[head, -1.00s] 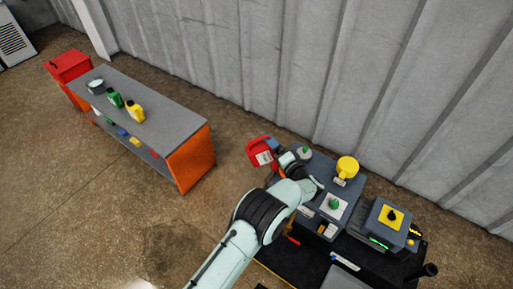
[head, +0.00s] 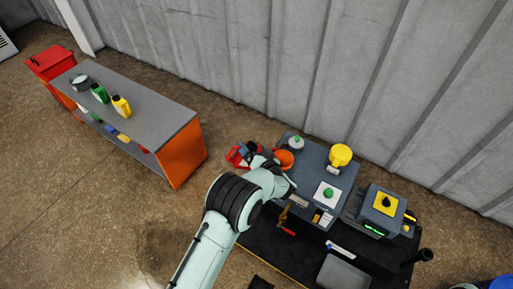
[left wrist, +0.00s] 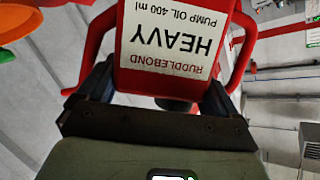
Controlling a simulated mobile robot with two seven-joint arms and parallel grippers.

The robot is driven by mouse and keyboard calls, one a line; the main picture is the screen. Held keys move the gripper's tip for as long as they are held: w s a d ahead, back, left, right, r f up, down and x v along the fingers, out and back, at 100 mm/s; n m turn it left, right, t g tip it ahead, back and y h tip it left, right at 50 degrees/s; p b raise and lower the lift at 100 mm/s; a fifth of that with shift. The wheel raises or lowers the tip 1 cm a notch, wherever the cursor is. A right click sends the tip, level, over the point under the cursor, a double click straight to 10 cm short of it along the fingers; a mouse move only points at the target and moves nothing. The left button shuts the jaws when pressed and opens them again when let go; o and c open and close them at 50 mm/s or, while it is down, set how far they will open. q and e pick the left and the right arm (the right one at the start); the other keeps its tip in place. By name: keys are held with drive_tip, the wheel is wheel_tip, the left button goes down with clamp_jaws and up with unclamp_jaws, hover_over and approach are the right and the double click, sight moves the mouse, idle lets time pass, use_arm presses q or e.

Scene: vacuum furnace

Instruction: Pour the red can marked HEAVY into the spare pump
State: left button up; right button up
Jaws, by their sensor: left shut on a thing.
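The red can (head: 236,157) is in my left gripper (head: 251,151), left of the dark grey pump unit (head: 315,178). Most of the can is hidden by the gripper in the head view. In the left wrist view the can (left wrist: 178,78) fills the space between the fingers, and its white label reads HEAVY upside down. My left gripper (left wrist: 152,95) is shut on it. An orange funnel-like opening (head: 285,158) stands on the pump unit's left end, just right of the gripper. I cannot tell whether any oil flows. My right gripper is not in view.
A yellow cap (head: 340,155) and a white-ringed knob (head: 296,142) stand on the unit. A box with a yellow plate (head: 383,204) is on the right. A workbench (head: 150,115) with green (head: 99,93) and yellow (head: 121,105) bottles stands at the left.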

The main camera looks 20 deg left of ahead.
sight(236, 158)
use_arm(q)
drive_tip(key=f+n, duration=0.1)
drive_tip(key=f+n+h+b, duration=0.1)
drive_tip(key=f+n, duration=0.1)
drive_tip(key=shift+s+a+f+t, duration=0.25)
drive_tip(key=shift+a+f+t, duration=0.05)
drive_tip(key=shift+f+t, duration=0.1)
drive_tip(key=shift+n+h, duration=0.5)
drive_tip(key=shift+n, duration=0.3)
drive_tip(key=s+a+r+p, duration=0.1)
drive_tip(key=s+a+p, duration=0.1)
drive_tip(key=a, duration=0.1)
drive_tip(key=s+a+r+p, duration=0.1)
drive_tip(key=shift+s+a+r, duration=0.15)
drive_tip(key=shift+s+r, duration=0.2)
drive_tip(key=shift+s, duration=0.05)
drive_tip(key=shift+s+a+r+t, duration=0.15)
drive_tip(key=shift+s+a+t, duration=0.15)
drive_tip(key=shift+s+a, duration=0.15)
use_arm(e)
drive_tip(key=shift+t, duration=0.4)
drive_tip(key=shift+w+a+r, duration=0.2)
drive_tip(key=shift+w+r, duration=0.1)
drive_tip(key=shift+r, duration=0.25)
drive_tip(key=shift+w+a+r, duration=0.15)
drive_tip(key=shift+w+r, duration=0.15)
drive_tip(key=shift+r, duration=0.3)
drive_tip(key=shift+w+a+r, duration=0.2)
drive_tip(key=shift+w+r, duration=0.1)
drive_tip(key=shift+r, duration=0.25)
